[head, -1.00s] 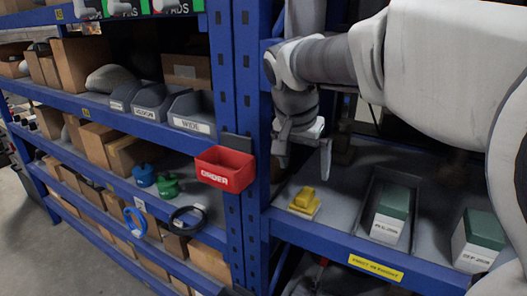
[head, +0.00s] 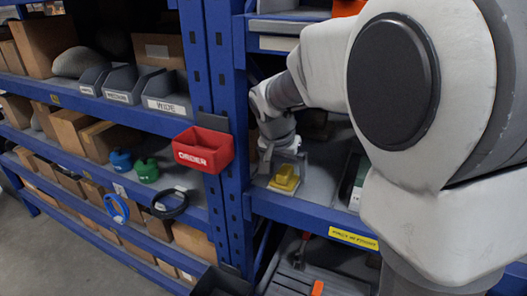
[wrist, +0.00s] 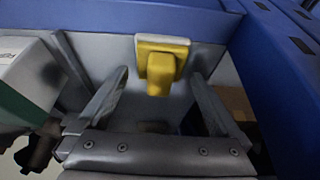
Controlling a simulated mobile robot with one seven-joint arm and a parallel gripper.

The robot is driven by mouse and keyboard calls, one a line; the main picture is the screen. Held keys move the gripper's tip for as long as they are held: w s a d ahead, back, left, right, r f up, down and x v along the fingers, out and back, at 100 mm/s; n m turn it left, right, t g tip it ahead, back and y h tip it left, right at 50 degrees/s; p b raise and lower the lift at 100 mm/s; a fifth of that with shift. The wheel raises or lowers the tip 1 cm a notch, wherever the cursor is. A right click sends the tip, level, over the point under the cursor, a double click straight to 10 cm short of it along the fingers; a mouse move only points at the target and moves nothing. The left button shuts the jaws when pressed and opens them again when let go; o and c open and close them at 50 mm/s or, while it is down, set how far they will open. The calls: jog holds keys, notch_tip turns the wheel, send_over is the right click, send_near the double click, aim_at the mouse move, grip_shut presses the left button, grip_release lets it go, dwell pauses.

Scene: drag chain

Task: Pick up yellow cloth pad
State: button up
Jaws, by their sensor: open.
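The yellow cloth pad (head: 286,176) sits on the grey shelf near its front edge, on a thin pale base, in the head view. In the wrist view the yellow pad (wrist: 160,68) stands out ahead of my gripper, roughly centred between the fingers, with a block-shaped part facing the camera. My gripper (wrist: 155,85) is open and empty, with one finger on each side of the pad's line. In the head view my gripper (head: 283,160) is just behind and above the pad, partly hidden by my own wrist. I cannot tell whether a finger touches it.
A blue upright (head: 225,150) with a red order bin (head: 203,150) stands left of the pad. A blue shelf beam (head: 320,215) with a yellow label runs in front. A green and white box (wrist: 25,95) stands at the left in the wrist view.

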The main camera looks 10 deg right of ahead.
aim_at(287, 167)
jog(key=shift+w+d+f, duration=0.1)
jog(key=shift+w+f, duration=0.05)
jog(key=shift+f, duration=0.25)
jog(key=shift+c, duration=0.2)
jog(key=c, duration=1.3)
jog(key=shift+o, duration=0.2)
jog(key=shift+r, duration=0.15)
notch_tip(287, 167, up, 4)
jog(key=shift+f, duration=0.2)
jog(key=s+a+b, duration=0.3)
jog(key=s+a, duration=0.7)
jog(key=s, duration=0.5)
jog(key=shift+f, duration=0.15)
